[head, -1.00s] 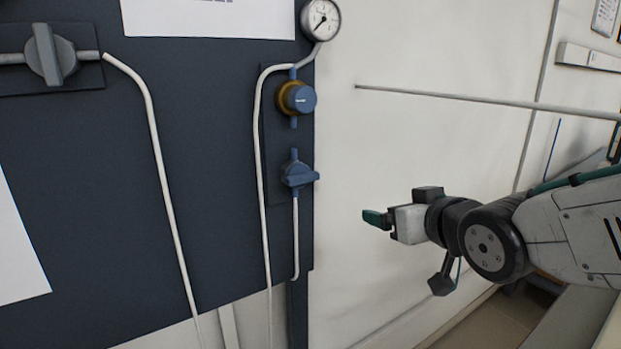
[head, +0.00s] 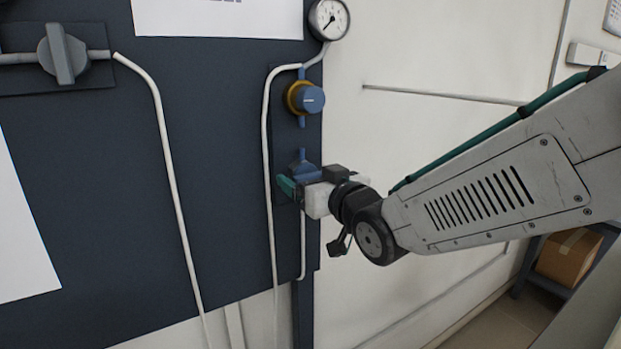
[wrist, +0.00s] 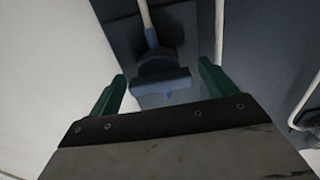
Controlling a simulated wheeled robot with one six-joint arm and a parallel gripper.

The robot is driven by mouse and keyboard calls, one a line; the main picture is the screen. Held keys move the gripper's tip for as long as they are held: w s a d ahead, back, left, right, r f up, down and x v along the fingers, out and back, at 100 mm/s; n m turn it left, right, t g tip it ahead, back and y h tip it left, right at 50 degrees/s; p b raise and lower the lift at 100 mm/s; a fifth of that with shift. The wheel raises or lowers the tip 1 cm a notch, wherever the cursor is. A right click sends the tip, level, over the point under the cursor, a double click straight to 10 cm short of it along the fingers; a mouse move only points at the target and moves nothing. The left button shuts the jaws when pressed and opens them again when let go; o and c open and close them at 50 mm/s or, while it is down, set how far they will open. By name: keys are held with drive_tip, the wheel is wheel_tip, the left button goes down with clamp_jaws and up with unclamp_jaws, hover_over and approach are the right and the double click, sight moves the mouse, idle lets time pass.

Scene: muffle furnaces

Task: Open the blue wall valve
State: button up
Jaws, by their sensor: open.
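The blue wall valve (head: 303,168) is on the right edge of the dark panel, below the blue and brass regulator knob. In the head view my gripper (head: 288,189) is in front of it and hides its lower part. In the wrist view the blue valve (wrist: 160,80) shows its bar handle lying crosswise, between the two green fingertips. My gripper (wrist: 158,92) is open in that view, with a finger on each side of the handle. Whether the fingers touch the handle cannot be told.
A blue and brass regulator (head: 304,98) and a round gauge (head: 329,19) sit above the valve. White tubes (head: 267,170) run down the panel beside it. A grey valve (head: 63,54) is at the upper left. The white wall (head: 420,50) to the right is mostly bare.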

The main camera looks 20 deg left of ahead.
drive_tip(key=shift+c, duration=0.3)
drive_tip(key=c, duration=0.9)
drive_tip(key=shift+m, duration=0.3)
drive_tip(key=m, duration=0.3)
drive_tip(key=shift+m, duration=0.4)
drive_tip(key=m, duration=0.4)
drive_tip(key=shift+w, duration=0.1)
drive_tip(key=m, duration=0.9)
drive_tip(key=shift+f, duration=0.1)
drive_tip(key=shift+m, duration=0.3)
